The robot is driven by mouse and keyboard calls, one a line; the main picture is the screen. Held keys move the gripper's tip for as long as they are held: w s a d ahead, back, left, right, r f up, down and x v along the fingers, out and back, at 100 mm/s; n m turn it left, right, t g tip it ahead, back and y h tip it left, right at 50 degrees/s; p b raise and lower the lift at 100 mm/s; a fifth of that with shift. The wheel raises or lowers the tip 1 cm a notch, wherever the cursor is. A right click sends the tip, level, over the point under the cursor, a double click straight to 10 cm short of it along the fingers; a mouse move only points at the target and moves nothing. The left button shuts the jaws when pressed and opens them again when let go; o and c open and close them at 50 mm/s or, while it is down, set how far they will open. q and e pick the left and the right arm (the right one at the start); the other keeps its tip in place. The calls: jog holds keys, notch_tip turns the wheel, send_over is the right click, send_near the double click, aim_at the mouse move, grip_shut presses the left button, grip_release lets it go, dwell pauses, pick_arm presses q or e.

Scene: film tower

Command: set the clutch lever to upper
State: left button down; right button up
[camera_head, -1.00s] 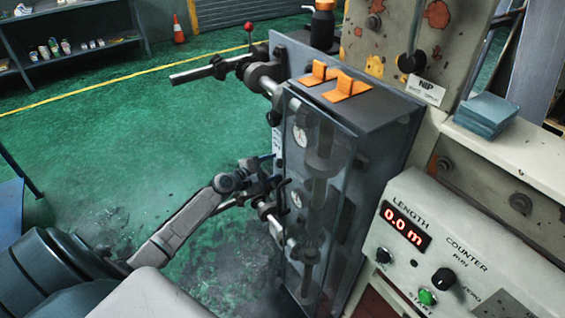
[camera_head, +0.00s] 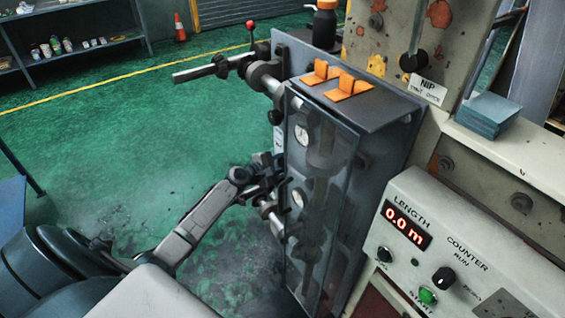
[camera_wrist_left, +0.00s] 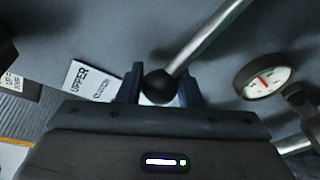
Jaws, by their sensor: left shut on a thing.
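The clutch lever shows in the left wrist view as a bare metal rod (camera_wrist_left: 207,36) with a black ball knob (camera_wrist_left: 159,85). My left gripper (camera_wrist_left: 160,90) is shut on the knob, one finger on each side of it. A white label (camera_wrist_left: 90,84) beside it reads UPPER and CLUTCH. In the head view my left gripper (camera_head: 270,182) is at the left side of the grey machine cabinet (camera_head: 388,122); the lever is mostly hidden there by the gripper. My right gripper is not in view.
A round gauge (camera_wrist_left: 264,76) sits right of the lever in the wrist view. Above my gripper, a metal shaft (camera_head: 195,73) and a red-knobbed lever (camera_head: 250,27) stick out from the cabinet. A control panel (camera_head: 470,250) stands at right. The green floor at left is open.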

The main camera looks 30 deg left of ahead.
aim_at(283, 159)
pick_arm(q)
jog(key=shift+d+r+m+t+y+p, duration=0.15)
jog(key=shift+r+m+t+y+p, duration=0.2)
jog(key=shift+r+m, duration=0.95)
jog(key=shift+s+d+r+m+t+y+p, duration=0.2)
jog(key=shift+r+m, duration=0.25)
jog(key=shift+r, duration=0.3)
jog(key=shift+s+d+r+m+t+y+p, duration=0.1)
jog(key=shift+d+r+m, duration=0.25)
jog(key=shift+r, duration=0.35)
jog(key=shift+s+d+r+m+t+y+p, duration=0.15)
jog(key=shift+r+m, duration=0.35)
jog(key=shift+r, duration=0.25)
jog(key=shift+w, duration=0.15)
jog(key=c, duration=1)
grip_release()
jog(key=shift+c, duration=0.2)
jog(key=s+a+r+p, duration=0.1)
jog(key=s, duration=0.9)
jog(key=shift+s+a+r, duration=0.2)
jog(key=shift+s+a, duration=0.15)
